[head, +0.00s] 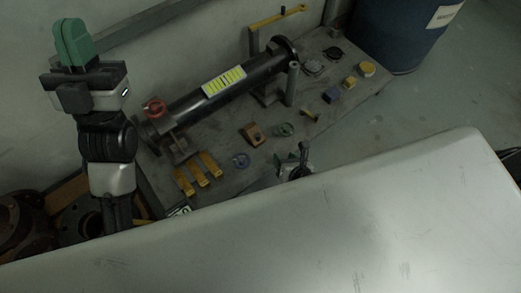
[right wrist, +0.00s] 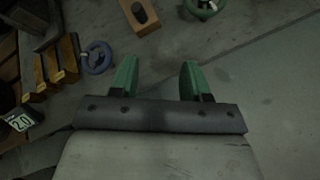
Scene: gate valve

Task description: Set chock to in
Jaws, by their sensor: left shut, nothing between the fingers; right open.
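No part is labelled as the chock, so I cannot tell for certain which it is. A brown block with a hole (head: 252,134) lies on the grey bench (head: 215,140) and also shows at the top of the right wrist view (right wrist: 140,15). A dark pipe (head: 225,82) with a yellow-green label lies along the bench, with a red knob (head: 154,107) near its left end. My left gripper (head: 70,40) is shut and empty, raised left of the pipe. My right gripper (right wrist: 156,78) is open and empty at the bench's front, beyond the blue ring; in the head view it is partly hidden (head: 293,162).
Several yellow bars (head: 198,172), a blue ring (head: 240,160) and a green wheel (head: 284,130) lie on the bench. Small parts lie at its right, including a yellow one (head: 367,69). A yellow lever (head: 278,17) and a blue drum (head: 397,30) stand behind. Floor at right is clear.

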